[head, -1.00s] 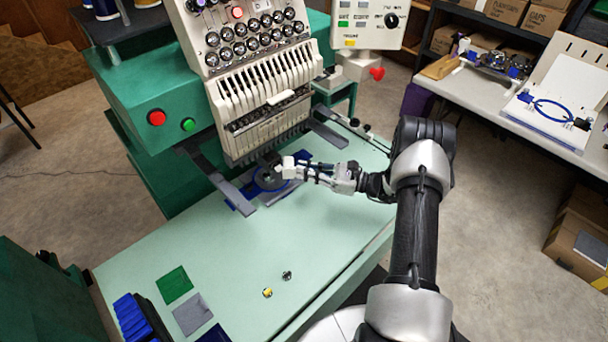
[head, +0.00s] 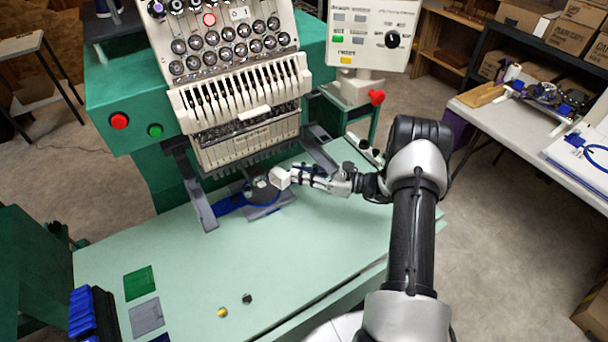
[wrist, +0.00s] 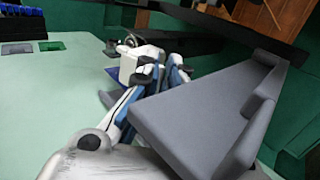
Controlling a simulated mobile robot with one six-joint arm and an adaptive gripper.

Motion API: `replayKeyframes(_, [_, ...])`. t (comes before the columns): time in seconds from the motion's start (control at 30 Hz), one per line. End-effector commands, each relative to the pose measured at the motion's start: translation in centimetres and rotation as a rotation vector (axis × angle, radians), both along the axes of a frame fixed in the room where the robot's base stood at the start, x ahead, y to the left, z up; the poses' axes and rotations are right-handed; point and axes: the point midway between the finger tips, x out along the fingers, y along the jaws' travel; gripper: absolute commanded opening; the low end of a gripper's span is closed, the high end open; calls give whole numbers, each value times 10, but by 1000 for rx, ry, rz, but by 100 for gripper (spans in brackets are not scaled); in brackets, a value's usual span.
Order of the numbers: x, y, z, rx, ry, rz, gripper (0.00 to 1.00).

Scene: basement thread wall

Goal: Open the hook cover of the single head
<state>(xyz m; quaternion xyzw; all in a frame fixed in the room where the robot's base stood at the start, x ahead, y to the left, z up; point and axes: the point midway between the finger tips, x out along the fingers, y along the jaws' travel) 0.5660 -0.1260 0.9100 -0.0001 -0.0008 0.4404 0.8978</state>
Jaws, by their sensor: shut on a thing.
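The single-head embroidery machine (head: 235,85) stands behind the pale green table, its needle row above the hook area. A small white block, which looks like the hook cover (head: 280,178), sits tilted beside the dark hook (head: 260,188) over a blue and grey base. My gripper (head: 292,176) reaches in from the right and is shut on the cover. In the wrist view the fingers of my gripper (wrist: 162,72) are at the white cover (wrist: 146,54), and they partly hide it. How far the cover stands open is too small to tell.
Grey bracket arms (head: 192,185) flank the hook area; a wide grey bracket (wrist: 200,110) lies close beside my fingers in the wrist view.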

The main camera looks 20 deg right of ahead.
Motion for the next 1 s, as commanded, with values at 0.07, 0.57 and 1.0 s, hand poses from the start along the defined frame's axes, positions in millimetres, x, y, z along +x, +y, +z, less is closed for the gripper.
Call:
replayKeyframes(0.07, [1, 8, 4, 5, -8, 18, 0])
replayKeyframes(0.57, [-1, 11, 3, 9, -2, 23, 0])
replayKeyframes(1.0, [-1, 11, 2, 9, 0, 23, 25])
